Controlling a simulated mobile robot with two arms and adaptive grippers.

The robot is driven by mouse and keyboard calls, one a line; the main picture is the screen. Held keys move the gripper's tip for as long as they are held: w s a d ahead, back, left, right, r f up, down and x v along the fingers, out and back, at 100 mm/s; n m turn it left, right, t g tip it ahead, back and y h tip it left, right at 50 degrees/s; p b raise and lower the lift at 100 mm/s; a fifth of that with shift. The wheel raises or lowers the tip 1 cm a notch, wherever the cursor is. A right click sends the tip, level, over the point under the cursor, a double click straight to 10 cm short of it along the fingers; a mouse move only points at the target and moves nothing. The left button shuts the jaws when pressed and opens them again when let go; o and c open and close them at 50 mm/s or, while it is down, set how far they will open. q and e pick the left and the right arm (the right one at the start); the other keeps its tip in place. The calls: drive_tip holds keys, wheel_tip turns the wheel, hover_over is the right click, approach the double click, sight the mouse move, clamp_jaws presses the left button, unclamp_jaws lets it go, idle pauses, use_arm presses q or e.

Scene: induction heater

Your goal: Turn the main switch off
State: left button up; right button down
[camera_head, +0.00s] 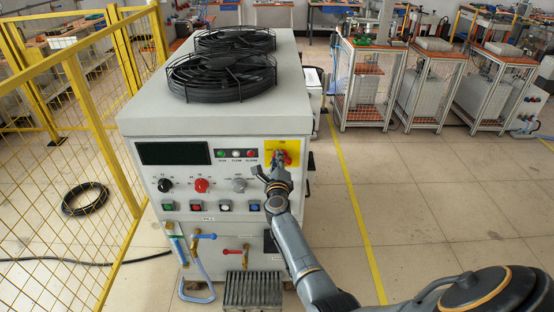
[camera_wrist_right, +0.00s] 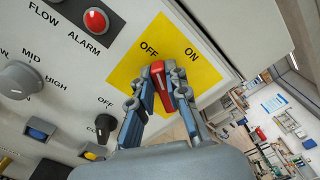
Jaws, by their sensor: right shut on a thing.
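The main switch is a red handle (camera_wrist_right: 158,72) on a yellow plate (camera_wrist_right: 205,72) marked OFF and ON, as the right wrist view shows. The handle's upper end lies just below the OFF label, left of ON in that view. My right gripper (camera_wrist_right: 160,82) is shut on the red handle, with one finger on each side of it. In the head view the yellow plate (camera_head: 293,146) is at the upper right of the cabinet front. My right gripper (camera_head: 280,160) covers most of the switch there. My left gripper is not in view.
The grey heater cabinet (camera_head: 215,122) has black fans (camera_head: 222,76) on top, knobs, buttons and pipe valves (camera_head: 203,237) below. A yellow mesh fence (camera_head: 75,165) stands at left. Floor right of the cabinet is clear up to the carts (camera_head: 368,85).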

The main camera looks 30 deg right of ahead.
drive_tip(key=c, duration=1.3)
unclamp_jaws()
drive_tip(key=shift+d, duration=0.1)
drive_tip(key=shift+f, duration=0.1)
drive_tip(key=v, duration=0.7)
drive_tip(key=shift+s, duration=0.2)
